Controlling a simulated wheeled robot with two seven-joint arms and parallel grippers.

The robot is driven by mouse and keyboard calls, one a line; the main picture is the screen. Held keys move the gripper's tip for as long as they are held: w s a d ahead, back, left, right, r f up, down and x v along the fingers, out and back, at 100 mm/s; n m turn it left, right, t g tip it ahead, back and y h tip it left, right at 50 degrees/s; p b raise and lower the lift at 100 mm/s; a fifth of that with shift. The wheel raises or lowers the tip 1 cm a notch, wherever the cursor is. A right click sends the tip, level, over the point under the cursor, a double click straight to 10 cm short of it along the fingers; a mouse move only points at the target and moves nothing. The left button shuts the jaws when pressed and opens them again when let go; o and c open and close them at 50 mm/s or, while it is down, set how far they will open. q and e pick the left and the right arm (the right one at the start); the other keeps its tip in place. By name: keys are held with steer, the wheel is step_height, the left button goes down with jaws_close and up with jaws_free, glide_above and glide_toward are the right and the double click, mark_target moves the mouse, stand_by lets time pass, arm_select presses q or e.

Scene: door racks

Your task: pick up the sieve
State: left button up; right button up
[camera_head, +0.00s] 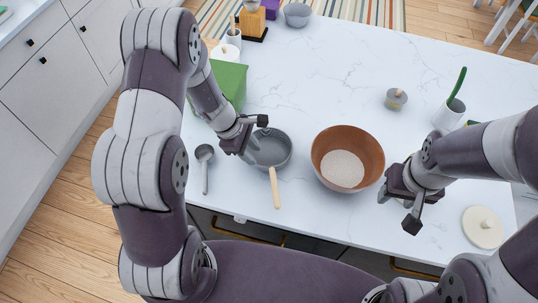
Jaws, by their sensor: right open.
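A grey round vessel with a light wooden handle, which looks like the sieve (272,148), rests on the white counter, its handle pointing to the front edge. My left gripper (256,139) is at the left rim of the sieve and covers part of it. Its fingertips are small and overlap the dark sieve, so its opening and any contact with the rim are unclear. My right gripper (397,210) is open and empty, right of a brown bowl (374,160) holding pale grainy contents, near the front edge.
A small lidded pot (396,97), a white cup with a green-handled tool (448,113) and a round cream lid (482,227) are right. The counter's (330,75) back middle is clear.

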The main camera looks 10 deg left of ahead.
mark_target(264, 165)
arm_select(q)
steer(key=x, duration=0.6)
steer(key=shift+s+d+f+p, duration=0.15)
steer(key=shift+s+d+p, duration=0.25)
steer(key=shift+d, duration=0.1)
steer(key=shift+f, duration=0.25)
steer(key=shift+w+d, duration=0.1)
steer(key=shift+w, duration=0.1)
steer(key=c, duration=0.5)
jaws_close()
steer(key=shift+s, duration=0.1)
